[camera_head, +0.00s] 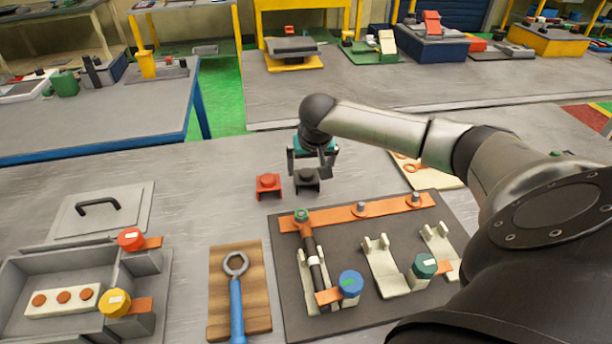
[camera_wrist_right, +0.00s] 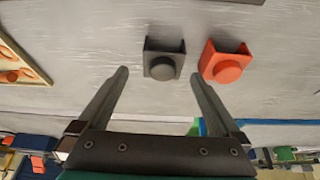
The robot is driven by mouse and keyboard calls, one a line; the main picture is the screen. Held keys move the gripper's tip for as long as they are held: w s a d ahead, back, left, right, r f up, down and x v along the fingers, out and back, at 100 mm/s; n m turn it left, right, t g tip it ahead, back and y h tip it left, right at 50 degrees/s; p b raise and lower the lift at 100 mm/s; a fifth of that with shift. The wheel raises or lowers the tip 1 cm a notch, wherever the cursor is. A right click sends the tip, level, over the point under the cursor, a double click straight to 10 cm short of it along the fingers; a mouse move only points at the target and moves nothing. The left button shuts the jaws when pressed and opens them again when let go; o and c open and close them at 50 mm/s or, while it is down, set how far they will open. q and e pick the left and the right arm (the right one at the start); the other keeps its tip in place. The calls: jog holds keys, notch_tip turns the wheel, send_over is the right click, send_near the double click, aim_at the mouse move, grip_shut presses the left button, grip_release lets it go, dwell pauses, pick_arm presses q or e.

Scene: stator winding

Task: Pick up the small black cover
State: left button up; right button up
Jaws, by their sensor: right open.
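The small black cover (camera_head: 306,180) sits on the grey table, just right of a similar red cover (camera_head: 268,185). In the right wrist view the black cover (camera_wrist_right: 163,62) lies beyond the fingertips, centred a little right of the gap's middle, and the red cover (camera_wrist_right: 227,62) is to its right. My right gripper (camera_head: 312,172) is over the black cover in the head view, partly hiding it. In the wrist view the right gripper (camera_wrist_right: 158,80) is open with nothing between its fingers. My left gripper is in neither view.
A dark board (camera_head: 370,310) with orange bars, clips and a rod stands in front. A wooden board with a blue-handled wrench (camera_head: 236,300) is left of it. A grey box (camera_head: 30,275) and its lid (camera_head: 75,222) are at left. The table left of the covers is clear.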

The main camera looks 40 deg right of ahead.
aim_at(307, 174)
jog(key=shift+w+b+x, duration=0.2)
jog(key=shift+b+x, duration=0.75)
jog(key=shift+x, duration=2.3)
jog(key=shift+a, duration=0.15)
jog(key=c, duration=1.2)
